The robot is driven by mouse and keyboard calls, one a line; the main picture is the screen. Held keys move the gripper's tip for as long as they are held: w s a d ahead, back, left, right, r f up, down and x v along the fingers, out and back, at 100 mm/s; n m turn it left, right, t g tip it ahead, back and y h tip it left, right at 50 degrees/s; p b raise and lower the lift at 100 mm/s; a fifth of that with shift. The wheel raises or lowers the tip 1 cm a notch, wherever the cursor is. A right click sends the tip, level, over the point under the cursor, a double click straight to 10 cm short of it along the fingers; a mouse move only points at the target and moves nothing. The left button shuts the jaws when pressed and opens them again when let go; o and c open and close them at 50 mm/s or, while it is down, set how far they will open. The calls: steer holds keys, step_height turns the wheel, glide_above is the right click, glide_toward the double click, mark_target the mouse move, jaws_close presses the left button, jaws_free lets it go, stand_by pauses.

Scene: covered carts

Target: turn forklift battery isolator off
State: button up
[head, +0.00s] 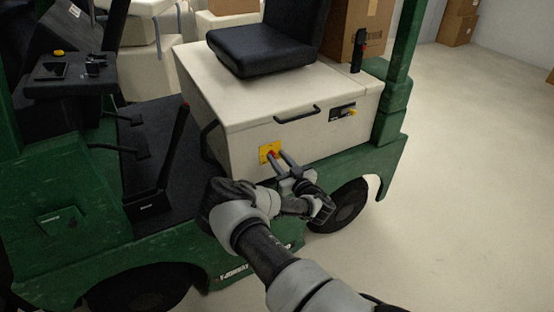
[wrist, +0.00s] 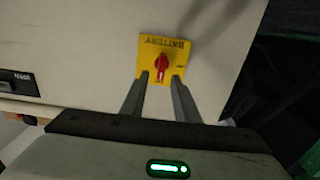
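The battery isolator is a red rotary knob (wrist: 161,67) on a square yellow plate (head: 265,149) fixed to the cream side panel of the green forklift (head: 384,152). In the wrist view the yellow plate (wrist: 151,46) has black lettering reading BATTERY, seen upside down. The knob's handle lies roughly up and down in that view. My gripper (head: 278,156) is open, its two fingers apart and pointing at the panel. In the wrist view my gripper (wrist: 159,77) has its fingertips at the lower left and lower right of the knob. I cannot tell whether they touch it.
A black handle (head: 297,115) and a small black panel with a yellow part (head: 343,112) are right of the isolator. The black seat (head: 268,45) is above. A lever (head: 175,145) rises at the left. The rear wheel (head: 340,206) is below right. Open floor lies right.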

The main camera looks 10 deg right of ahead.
steer(key=shift+w+a, duration=0.2)
steer(key=shift+w, duration=0.3)
jaws_close()
